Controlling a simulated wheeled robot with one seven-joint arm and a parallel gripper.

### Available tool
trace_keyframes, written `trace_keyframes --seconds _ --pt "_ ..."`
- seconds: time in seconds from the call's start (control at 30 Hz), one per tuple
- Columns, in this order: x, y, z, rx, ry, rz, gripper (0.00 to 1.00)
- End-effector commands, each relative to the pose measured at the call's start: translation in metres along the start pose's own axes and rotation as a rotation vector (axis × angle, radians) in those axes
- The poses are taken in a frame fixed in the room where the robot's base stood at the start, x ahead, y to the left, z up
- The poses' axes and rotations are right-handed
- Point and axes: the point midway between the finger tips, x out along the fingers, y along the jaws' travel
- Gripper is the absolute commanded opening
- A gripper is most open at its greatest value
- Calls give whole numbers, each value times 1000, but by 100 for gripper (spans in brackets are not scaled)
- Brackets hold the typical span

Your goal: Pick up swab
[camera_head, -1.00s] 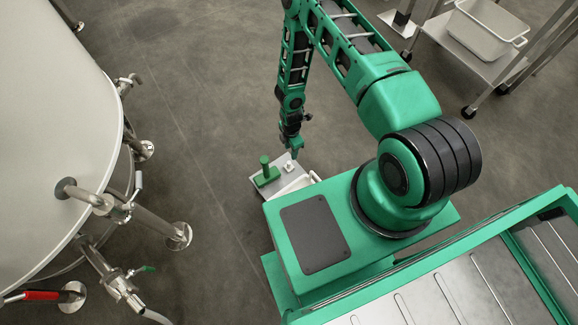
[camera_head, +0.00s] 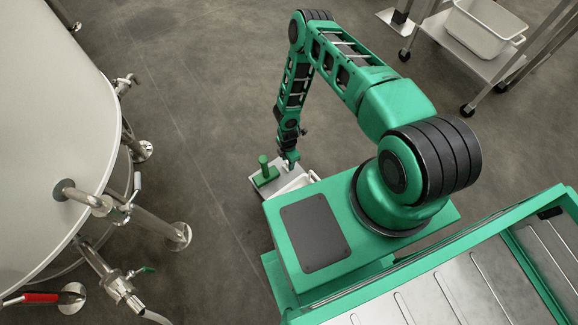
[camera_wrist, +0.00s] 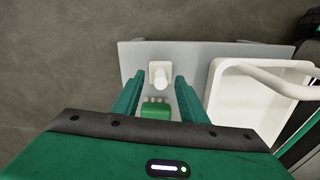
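The swab is probably the small white piece (camera_wrist: 159,75) with a knob on a square base, on a grey tray (camera_wrist: 135,55) in the wrist view. My gripper (camera_wrist: 157,82) is open, with its two green fingers on either side of the white piece and apart from it. Whether the fingertips are level with it I cannot tell. In the head view my gripper (camera_head: 290,163) is low over the tray, where it hides the white piece.
A green-handled tool (camera_head: 265,171) stands on the tray; part of it shows between my fingers in the wrist view (camera_wrist: 155,110). A white bin with a handle (camera_wrist: 222,95) is close on the right. A large tank (camera_head: 50,130) with pipes stands at the left.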

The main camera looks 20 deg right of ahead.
Motion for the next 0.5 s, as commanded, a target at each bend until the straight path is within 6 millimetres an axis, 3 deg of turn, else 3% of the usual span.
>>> trace_keyframes --seconds 0.17,0.43,0.5 --pt "16 0 0 2 1 0 39" --pt "18 0 0 0 0 1 39" --pt "17 0 0 0 0 1 24"
